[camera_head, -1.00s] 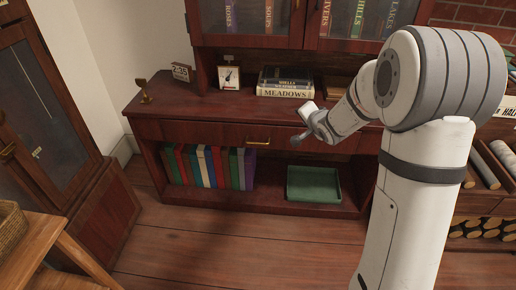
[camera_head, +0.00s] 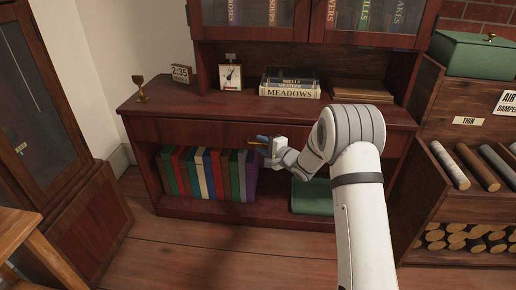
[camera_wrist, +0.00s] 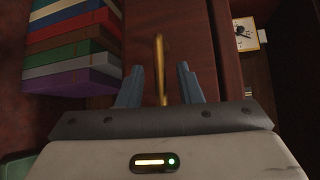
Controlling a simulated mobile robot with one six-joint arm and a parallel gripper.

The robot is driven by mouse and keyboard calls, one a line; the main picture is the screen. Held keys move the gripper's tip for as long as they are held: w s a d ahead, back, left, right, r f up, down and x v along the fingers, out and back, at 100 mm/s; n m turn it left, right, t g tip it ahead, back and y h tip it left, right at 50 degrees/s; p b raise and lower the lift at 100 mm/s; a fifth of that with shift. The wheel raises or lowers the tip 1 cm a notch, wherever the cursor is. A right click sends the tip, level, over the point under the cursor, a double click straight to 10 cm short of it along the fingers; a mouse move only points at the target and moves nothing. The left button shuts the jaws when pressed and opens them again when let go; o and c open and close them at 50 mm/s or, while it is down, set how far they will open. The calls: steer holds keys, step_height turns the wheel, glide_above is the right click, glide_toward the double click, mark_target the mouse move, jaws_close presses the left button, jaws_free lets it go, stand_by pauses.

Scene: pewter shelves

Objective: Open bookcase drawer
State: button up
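The dark red wooden bookcase (camera_head: 170,108) has a wide drawer (camera_head: 190,131) under its top surface, and its front looks flush with the case. The drawer's brass handle (camera_head: 251,141) is partly hidden by my gripper (camera_head: 264,146) in the head view. In the wrist view the handle (camera_wrist: 160,52) runs upright in the picture between the two blue-grey fingers of my gripper (camera_wrist: 160,70). The fingers are apart, with a gap visible on each side of the handle. The drawer front (camera_wrist: 222,45) lies just beyond the fingers.
A clock (camera_head: 230,77), stacked books (camera_head: 289,88) and a small trophy (camera_head: 141,88) stand on top. A shelf with rolls and logs (camera_head: 450,165) is at right. Floor in front is clear.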

steer(key=shift+w+a+f, duration=0.1)
steer(key=shift+w+a, duration=0.3)
steer(key=shift+w, duration=0.05)
jaws_close()
stand_by(0.3)
